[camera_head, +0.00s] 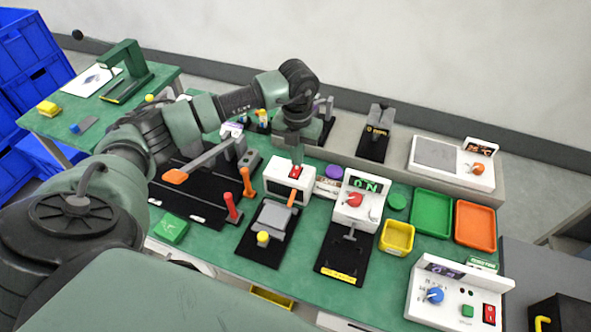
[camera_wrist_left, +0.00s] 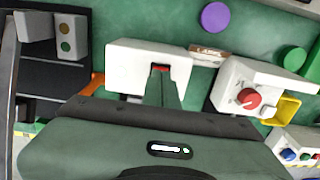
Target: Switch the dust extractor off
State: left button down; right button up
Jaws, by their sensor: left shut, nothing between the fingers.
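A white box (camera_head: 290,184) with a red rocker switch (camera_head: 295,172) on its top stands near the middle of the green bench. No label naming the dust extractor is readable on it. My left gripper (camera_head: 297,160) is shut and empty, pointing down with its tips at the red switch; I cannot tell whether they touch it. In the left wrist view the closed fingers (camera_wrist_left: 164,88) cover most of the switch (camera_wrist_left: 161,68) on the white box (camera_wrist_left: 125,58). Whether the switch is on or off is hidden. My right gripper is not in view.
Right of the box stands a white unit (camera_head: 352,207) with a red knob and a lit green display. Left are red (camera_head: 232,207) and orange (camera_head: 246,182) upright handles. Green (camera_head: 431,213) and orange (camera_head: 475,224) trays and a control panel (camera_head: 455,293) lie further right.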

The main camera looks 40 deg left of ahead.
pick_arm(q)
jog(key=shift+f+b, duration=0.7)
jog(key=shift+f, duration=0.2)
dwell(0.4)
jog(key=shift+r+p, duration=2.35)
jog(key=shift+r, duration=1.25)
jog(key=shift+s+f, duration=0.1)
jog(key=shift+f, duration=0.05)
